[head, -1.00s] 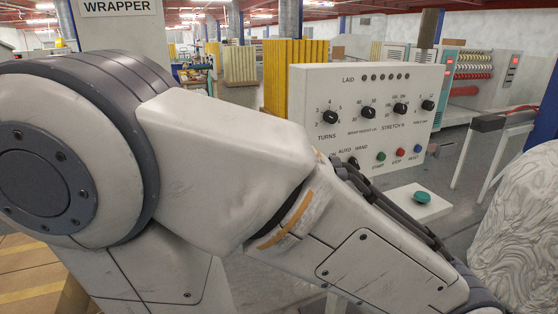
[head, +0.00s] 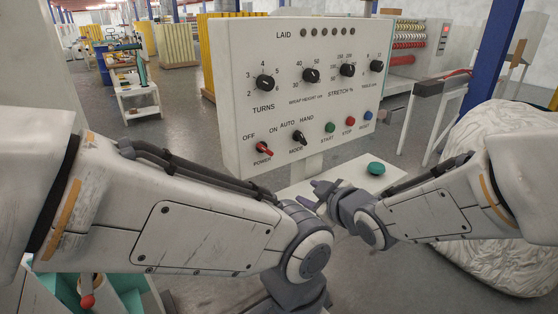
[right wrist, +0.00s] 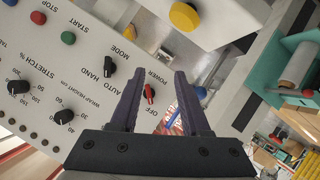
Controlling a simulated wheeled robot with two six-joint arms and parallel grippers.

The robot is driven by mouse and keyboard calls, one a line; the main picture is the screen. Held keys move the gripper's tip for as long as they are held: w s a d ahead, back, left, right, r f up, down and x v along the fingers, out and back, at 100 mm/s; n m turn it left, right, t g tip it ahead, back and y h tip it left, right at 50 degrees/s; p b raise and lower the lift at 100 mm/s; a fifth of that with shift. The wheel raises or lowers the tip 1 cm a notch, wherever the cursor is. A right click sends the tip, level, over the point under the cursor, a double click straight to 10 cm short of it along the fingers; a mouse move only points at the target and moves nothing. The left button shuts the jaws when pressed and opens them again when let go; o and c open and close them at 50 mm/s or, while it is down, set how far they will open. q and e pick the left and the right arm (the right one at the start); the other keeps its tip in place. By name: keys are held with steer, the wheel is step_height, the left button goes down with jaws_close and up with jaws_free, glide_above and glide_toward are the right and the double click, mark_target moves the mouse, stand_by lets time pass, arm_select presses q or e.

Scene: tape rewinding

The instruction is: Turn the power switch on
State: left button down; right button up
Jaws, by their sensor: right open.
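The power switch (head: 264,149) is a red-handled rotary knob at the lower left of the white control panel (head: 240,75). Its handle slants toward the OFF label at its upper left. My right gripper (head: 318,190) is in front of the panel, to the right of and below the switch in the head view, with a gap to the panel. In the right wrist view, my right gripper (right wrist: 158,76) is open and empty. The power switch (right wrist: 149,94) shows between its fingers, with nothing gripped. My left arm crosses the foreground; its gripper fingers are not visible.
The black MODE knob (head: 299,137) sits right beside the power switch. The green start button (head: 330,127), red stop button (head: 348,121) and blue reset button (head: 365,116) follow to the right. A green button (head: 376,168) is on a box below. A wrapped load (head: 510,260) stands at right.

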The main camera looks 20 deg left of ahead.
mark_target(268, 152)
steer(key=w+a+r+n+y, duration=0.1)
steer(key=w+a+y, duration=0.1)
steer(key=w+a, duration=0.1)
steer(key=w+a+r+n+y, duration=0.1)
steer(key=w+a+n+y, duration=0.1)
steer(key=a, duration=0.3)
steer(key=w+a+r+n+t+y, duration=0.1)
steer(key=w+a+n+y, duration=0.1)
steer(key=w+a, duration=0.2)
steer(key=shift+w+a, duration=0.25)
steer(key=shift+a, duration=0.3)
arm_select(q)
steer(key=shift+s+f, duration=0.1)
steer(key=shift+f, duration=0.2)
arm_select(e)
jaws_close()
